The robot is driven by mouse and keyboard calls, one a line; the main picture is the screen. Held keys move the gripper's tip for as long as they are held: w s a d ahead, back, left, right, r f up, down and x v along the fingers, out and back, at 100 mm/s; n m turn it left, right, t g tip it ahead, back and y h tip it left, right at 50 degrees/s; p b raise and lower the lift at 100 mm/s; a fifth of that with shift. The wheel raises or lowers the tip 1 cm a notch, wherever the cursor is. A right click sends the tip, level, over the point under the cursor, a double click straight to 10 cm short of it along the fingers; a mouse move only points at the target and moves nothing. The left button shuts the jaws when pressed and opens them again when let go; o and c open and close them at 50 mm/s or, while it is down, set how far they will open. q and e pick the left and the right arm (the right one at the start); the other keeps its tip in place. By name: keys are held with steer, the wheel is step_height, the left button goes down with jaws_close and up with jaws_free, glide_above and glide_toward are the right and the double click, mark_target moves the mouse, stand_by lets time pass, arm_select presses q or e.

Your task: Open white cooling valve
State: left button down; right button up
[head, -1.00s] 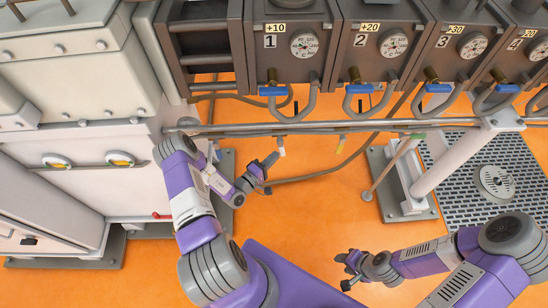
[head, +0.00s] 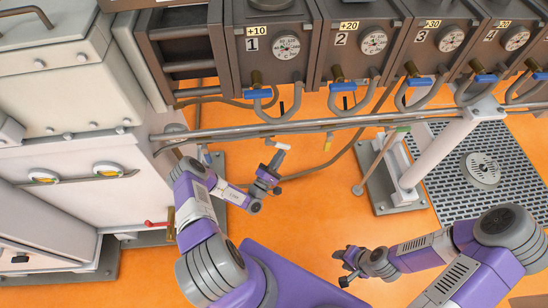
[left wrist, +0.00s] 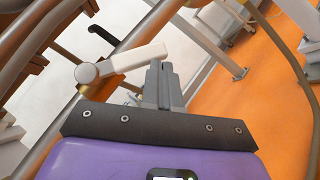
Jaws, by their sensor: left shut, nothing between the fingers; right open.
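The white cooling valve handle (head: 277,144) sits below the front pipe, left of the yellow valve handle (head: 328,141). In the left wrist view the white lever (left wrist: 138,59) is close up, with its round hub at its left end. My left gripper (head: 278,158) is just below the handle in the head view. Its fingers (left wrist: 160,75) are shut and empty, at the lever's free right end. I cannot tell whether they touch it. My right gripper (head: 340,265) is open and empty over the orange floor, well away from the valves.
Numbered dark units with gauges and blue valves (head: 257,94) line the back. A long grey pipe (head: 310,125) crosses in front of them. White cabinets (head: 75,165) stand at left. A green-handled valve (head: 403,129) is near the white post (head: 440,157) at right.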

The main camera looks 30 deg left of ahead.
arm_select(q)
steer(key=shift+w+d+r+n+t+y+p, duration=0.6)
steer(key=shift+d+r+n+y, duration=0.2)
steer(key=shift+n, duration=0.4)
steer(key=shift+w+d+r+p, duration=0.3)
steer(key=shift+d+r+p, duration=0.1)
steer(key=shift+r+p, duration=0.3)
steer(key=s+d+f+b, duration=0.2)
steer(key=s+d+f, duration=0.2)
steer(key=f, duration=0.7)
steer(key=shift+s, duration=0.95)
